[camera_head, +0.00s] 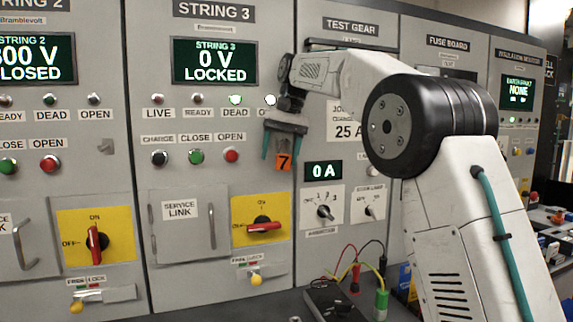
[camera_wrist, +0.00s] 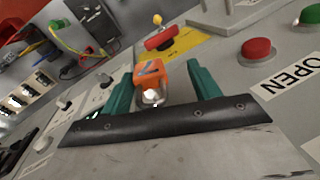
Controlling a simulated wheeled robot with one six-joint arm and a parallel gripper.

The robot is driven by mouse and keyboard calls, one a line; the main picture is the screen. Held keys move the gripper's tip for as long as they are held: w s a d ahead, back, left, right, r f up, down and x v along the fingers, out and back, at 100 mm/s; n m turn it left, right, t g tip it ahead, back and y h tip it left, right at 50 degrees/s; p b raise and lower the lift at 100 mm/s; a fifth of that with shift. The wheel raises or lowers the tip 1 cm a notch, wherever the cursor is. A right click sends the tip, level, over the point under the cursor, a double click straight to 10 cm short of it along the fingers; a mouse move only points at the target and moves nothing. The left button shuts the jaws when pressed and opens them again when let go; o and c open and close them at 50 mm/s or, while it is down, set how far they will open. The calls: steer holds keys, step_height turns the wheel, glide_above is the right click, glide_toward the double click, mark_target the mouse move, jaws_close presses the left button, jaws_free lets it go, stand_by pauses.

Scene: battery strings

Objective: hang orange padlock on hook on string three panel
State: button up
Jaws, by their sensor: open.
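The orange padlock (camera_head: 284,162), marked with a dark 7, is at the right part of the string three panel (camera_head: 190,105). My gripper (camera_head: 281,148) is open around it, just below the row of indicator lamps. In the wrist view the padlock (camera_wrist: 150,73) lies between the two teal fingers (camera_wrist: 160,80), nearer the left one, with a clear gap to the right one. Its metal shackle (camera_wrist: 153,97) points toward the gripper's palm. The hook is hidden, so I cannot tell how the shackle sits on it. The string three display (camera_head: 214,62) reads 0 V LOCKED.
The red rotary handle (camera_head: 265,227) on its yellow plate is below the padlock. The red OPEN button (camera_head: 231,155) is left of my gripper. The test gear panel (camera_head: 345,120) stands at right, with leads and a meter (camera_head: 333,300) on the bench below.

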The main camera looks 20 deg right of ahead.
steer(key=shift+w+f, duration=0.1)
steer(key=shift+w, duration=0.25)
